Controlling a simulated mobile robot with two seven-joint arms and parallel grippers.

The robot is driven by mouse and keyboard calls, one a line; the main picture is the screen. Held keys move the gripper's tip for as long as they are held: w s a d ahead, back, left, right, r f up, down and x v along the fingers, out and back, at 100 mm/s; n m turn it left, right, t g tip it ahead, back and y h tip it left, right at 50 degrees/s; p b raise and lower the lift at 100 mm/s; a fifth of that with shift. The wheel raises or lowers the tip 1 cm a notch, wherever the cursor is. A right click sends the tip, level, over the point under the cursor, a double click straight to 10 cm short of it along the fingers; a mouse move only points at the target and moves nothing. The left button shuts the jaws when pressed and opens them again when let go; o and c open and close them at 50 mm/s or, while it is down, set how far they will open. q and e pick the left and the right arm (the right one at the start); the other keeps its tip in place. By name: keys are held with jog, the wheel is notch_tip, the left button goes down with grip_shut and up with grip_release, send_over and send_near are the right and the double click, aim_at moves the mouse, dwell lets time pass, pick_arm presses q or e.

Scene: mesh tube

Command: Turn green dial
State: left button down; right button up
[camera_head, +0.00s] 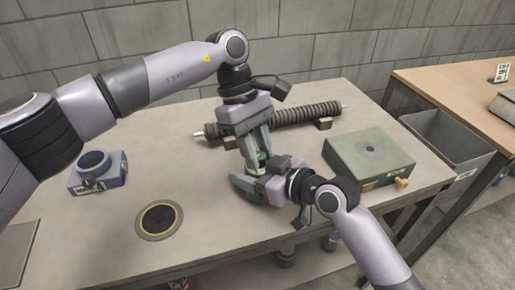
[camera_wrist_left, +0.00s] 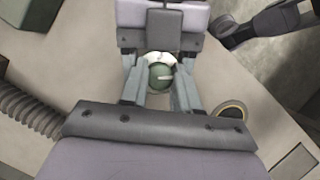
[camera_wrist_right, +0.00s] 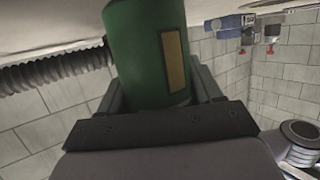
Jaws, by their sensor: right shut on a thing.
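A green cylindrical body with a yellowish label (camera_wrist_right: 150,55) stands between the fingers of my right gripper (camera_head: 247,186), which is shut on it from the side. In the head view this green object (camera_head: 256,197) is mostly hidden by my grippers. The round green dial (camera_wrist_left: 161,77) with a pale line on its face shows in the left wrist view, with a white rim part beside it. My left gripper (camera_head: 257,150) points down from above. Its fingers are open on either side of the dial, with small gaps visible.
A ribbed dark tube (camera_head: 290,117) lies on holders behind the grippers. A green box (camera_head: 368,150) with a brass knob stands to the right. A blue device (camera_head: 98,172) and a round inset disc (camera_head: 159,220) are on the left. A grey bin (camera_head: 450,140) stands beyond the table (camera_head: 215,235).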

pick_arm(q)
jog(key=shift+n, duration=0.3)
jog(key=shift+n+t+h, duration=0.4)
jog(key=shift+n+t, duration=0.1)
jog(key=shift+n, duration=0.8)
jog(key=c, duration=0.8)
grip_release()
jog(key=v, duration=1.2)
